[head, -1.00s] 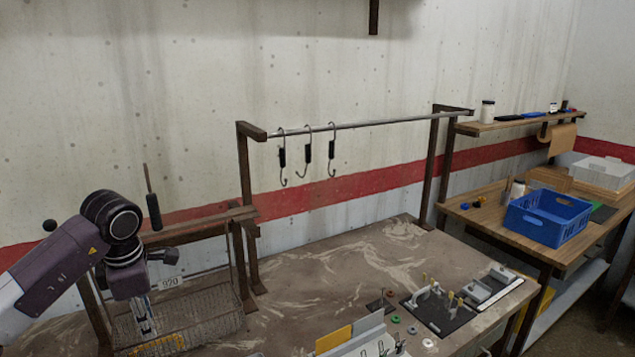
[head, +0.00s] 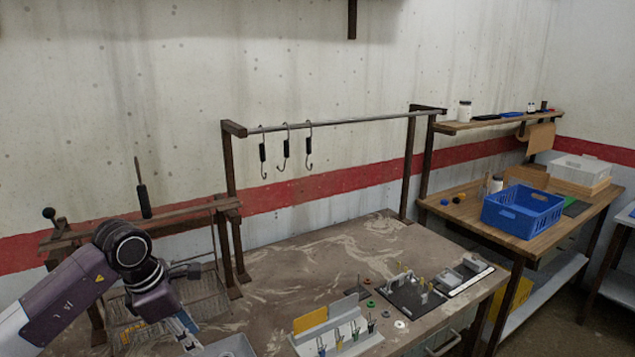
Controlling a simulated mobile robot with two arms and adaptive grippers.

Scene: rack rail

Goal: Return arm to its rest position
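My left arm comes in from the lower left of the head view. My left gripper (head: 188,335) points down at the bottom edge, low in front of the wire basket (head: 205,297). Its fingers are small and partly cut off, so I cannot tell whether it is open or shut. My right gripper is not in view. Three black-handled hooks (head: 285,148) hang apart from each other on the left half of the metal rail (head: 360,120), well away from my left gripper.
The brown workbench (head: 290,275) carries a white holder (head: 335,335) with small hooks and a black tray (head: 413,297) at its front. A wooden side table at right holds a blue crate (head: 522,212). The bench's middle is clear.

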